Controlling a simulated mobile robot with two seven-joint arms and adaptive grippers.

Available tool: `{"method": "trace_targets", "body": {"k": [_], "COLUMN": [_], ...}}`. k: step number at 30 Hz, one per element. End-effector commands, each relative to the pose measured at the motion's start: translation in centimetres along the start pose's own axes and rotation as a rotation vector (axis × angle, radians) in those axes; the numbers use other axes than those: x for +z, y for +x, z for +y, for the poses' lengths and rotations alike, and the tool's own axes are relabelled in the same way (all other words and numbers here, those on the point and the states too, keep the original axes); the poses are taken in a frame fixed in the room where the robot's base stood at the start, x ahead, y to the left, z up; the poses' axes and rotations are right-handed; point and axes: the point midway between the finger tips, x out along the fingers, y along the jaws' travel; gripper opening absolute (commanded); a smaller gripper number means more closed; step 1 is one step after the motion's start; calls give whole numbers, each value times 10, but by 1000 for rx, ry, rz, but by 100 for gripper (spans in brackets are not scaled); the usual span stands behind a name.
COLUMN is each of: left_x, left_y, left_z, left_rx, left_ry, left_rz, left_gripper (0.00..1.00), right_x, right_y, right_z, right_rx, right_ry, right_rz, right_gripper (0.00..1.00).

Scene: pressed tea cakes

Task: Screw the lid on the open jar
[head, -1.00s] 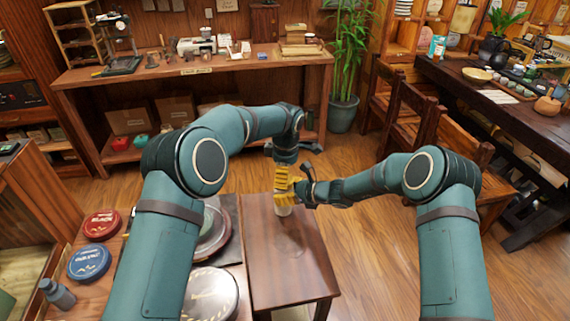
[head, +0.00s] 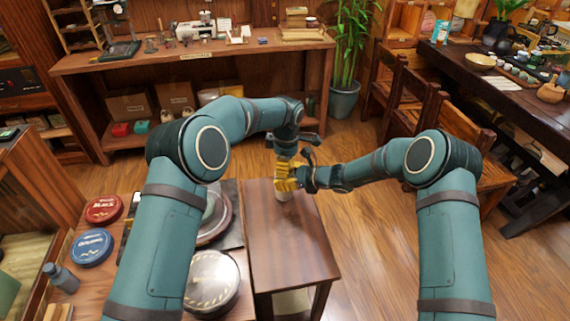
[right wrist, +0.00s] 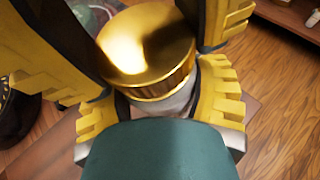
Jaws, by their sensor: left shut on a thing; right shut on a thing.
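The gold lid (right wrist: 148,48) sits on top of the pale jar (right wrist: 178,103) in the right wrist view. Whether its thread is engaged cannot be seen. In the head view the jar (head: 284,196) shows only as a small pale base on the small wooden table. My left gripper (head: 286,168) comes down from above, its yellow fingers on both sides of the lid, shut on it. My right gripper (head: 288,184) comes in from the right and is shut around the jar's body; its ribbed yellow fingers flank the jar in the right wrist view.
The small wooden table (head: 290,245) is otherwise clear. To its left are a round tray (head: 212,285), a red tin (head: 103,208), a blue tin (head: 91,247) and a grey bottle (head: 60,277). A chair (head: 425,125) and a dark table stand at the right.

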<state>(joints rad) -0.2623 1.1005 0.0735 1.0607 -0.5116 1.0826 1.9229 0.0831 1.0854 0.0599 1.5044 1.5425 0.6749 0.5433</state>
Motion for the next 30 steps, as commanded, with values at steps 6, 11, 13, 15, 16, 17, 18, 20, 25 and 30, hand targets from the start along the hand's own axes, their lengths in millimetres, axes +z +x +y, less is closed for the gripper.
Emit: {"method": "trace_targets", "body": {"k": [6,11,13,15,16,17,18,20,25,30], "left_x": [0,0,0,0,0,0,0,0,0,0], "left_y": [0,0,0,0,0,0,0,0,0,0], "left_z": [0,0,0,0,0,0,0,0,0,1], "left_rx": [1,1,1,1,1,1,1,1,1,1], "left_ry": [189,474,593,700,738,772,812,854,892,890], "left_rz": [0,-1,-1,-1,-1,-1,-1,-1,-1,-1], "left_gripper": [10,10,10,10,10,10,10,10,10,10], "right_x": [1,1,1,1,1,1,1,1,1,1], "right_y": [0,0,0,0,0,0,0,0,0,0], "right_z": [0,0,0,0,0,0,0,0,0,0], "right_rx": [0,0,0,1,1,1,1,1,1,1], "right_ry": [-1,-1,-1,-1,-1,-1,-1,-1,-1,-1], "right_rz": [-2,-1,-1,-1,-1,-1,-1,-1,-1,-1], "right_gripper": [0,0,0,0,0,0,0,0,0,0]}}
